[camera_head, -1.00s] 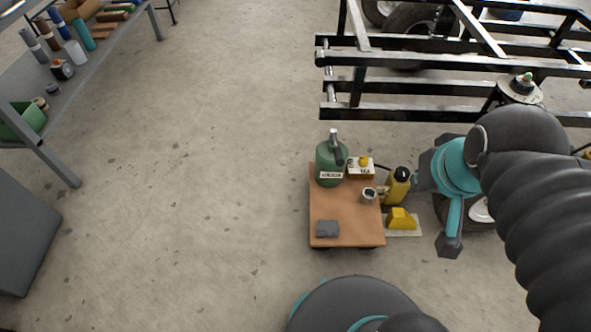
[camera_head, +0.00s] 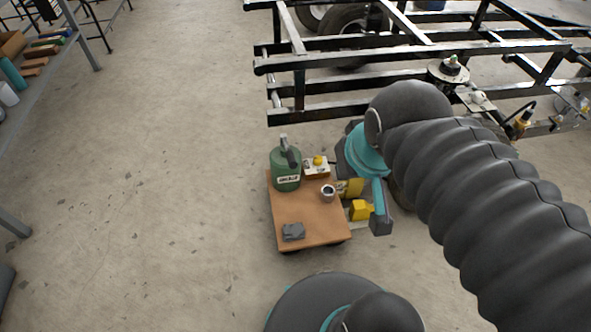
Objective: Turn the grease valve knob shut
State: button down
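No part can be clearly made out as the grease valve knob. A green canister (camera_head: 286,170) with a grey top fitting and a small, unreadable label stands on the cart. Beside it is a small pale box (camera_head: 316,169) with a yellow knob-like top (camera_head: 319,160). My arm, with its black ribbed sleeve and teal joint, reaches in from the right. It hangs over the cart's right side and partly hides a yellow object (camera_head: 350,188). My gripper's fingers do not show.
The brown cart (camera_head: 312,226) also holds a small grey cup (camera_head: 328,193) and a dark grey block (camera_head: 293,231). A yellow wedge (camera_head: 361,210) lies by its right edge. A black frame (camera_head: 330,90) stands behind. Open floor (camera_head: 160,190) lies left.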

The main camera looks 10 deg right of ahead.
aim_at(316, 160)
jog(key=k, duration=0.65)
jog(key=z, duration=0.5)
jog(key=i, duration=1.15)
jog(key=u, duration=0.5)
